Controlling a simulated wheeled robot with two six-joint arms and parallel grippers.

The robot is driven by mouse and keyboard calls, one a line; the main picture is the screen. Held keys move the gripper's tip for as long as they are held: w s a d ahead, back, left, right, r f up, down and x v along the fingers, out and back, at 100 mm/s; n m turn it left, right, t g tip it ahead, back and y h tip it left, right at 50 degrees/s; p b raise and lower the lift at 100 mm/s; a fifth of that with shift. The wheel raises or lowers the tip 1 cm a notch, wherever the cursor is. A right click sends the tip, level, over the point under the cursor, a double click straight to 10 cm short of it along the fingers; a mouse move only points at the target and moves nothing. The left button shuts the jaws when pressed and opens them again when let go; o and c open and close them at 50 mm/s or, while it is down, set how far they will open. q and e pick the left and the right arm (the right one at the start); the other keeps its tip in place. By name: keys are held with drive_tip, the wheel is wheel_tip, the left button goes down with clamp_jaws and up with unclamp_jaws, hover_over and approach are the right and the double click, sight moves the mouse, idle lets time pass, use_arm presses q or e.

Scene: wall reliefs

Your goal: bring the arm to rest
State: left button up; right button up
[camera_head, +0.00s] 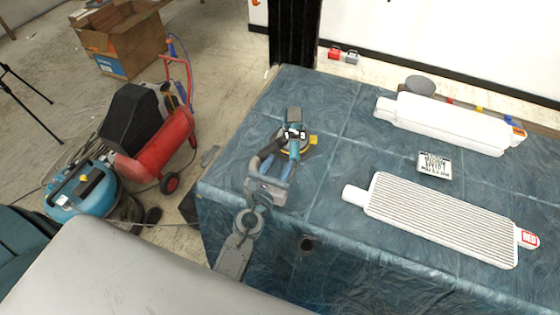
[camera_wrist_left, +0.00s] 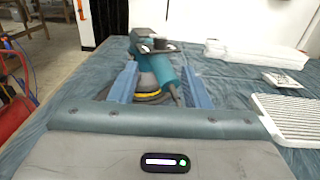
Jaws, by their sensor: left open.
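My left gripper (camera_head: 279,161) is over the near left part of the blue covered table (camera_head: 345,180). Its two blue fingers stand apart, also in the left wrist view (camera_wrist_left: 158,72). A teal and black power tool (camera_head: 294,135) with a yellow part lies on the table just beyond the fingertips. In the left wrist view the tool (camera_wrist_left: 158,65) shows between and beyond the fingers. I cannot tell whether they touch it. Nothing is seen held. My right gripper is not in view.
A white ribbed panel (camera_head: 440,215), a small printed sign (camera_head: 434,164) and a white long piece (camera_head: 445,122) lie on the table's right. A red compressor (camera_head: 165,140), a blue vacuum (camera_head: 85,190) and a cardboard box (camera_head: 125,40) stand on the floor at left.

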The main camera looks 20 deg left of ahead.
use_arm(q)
drive_tip(key=s+a+r+n+g+y, duration=0.1)
drive_tip(key=s+a+n+g+y, duration=0.2)
drive_tip(key=s+a+n+y, duration=0.65)
drive_tip(key=s+a+r+n+g+h, duration=0.1)
drive_tip(key=s+a+n+g, duration=0.35)
drive_tip(key=n, duration=1.05)
drive_tip(key=s+d+f+n+g+h, duration=0.2)
drive_tip(key=s+d+n+g+h, duration=0.15)
drive_tip(key=s+n, duration=0.2)
drive_tip(key=s+d+f+n+g+h, duration=0.25)
drive_tip(key=s+n+h, duration=0.2)
drive_tip(key=s, duration=0.25)
wheel_tip(320, 180, down, 34)
drive_tip(key=a+n+g+b, duration=0.1)
drive_tip(key=a+g+b, duration=0.1)
drive_tip(key=a+b, duration=0.1)
drive_tip(key=s+f+g+b, duration=0.1)
drive_tip(key=s+f+b, duration=0.2)
drive_tip(key=s+f, duration=1.6)
wheel_tip(320, 180, down, 2)
drive_tip(key=shift+a+f+y, duration=0.2)
drive_tip(key=shift+a+y, duration=0.15)
drive_tip(key=shift+a, duration=0.1)
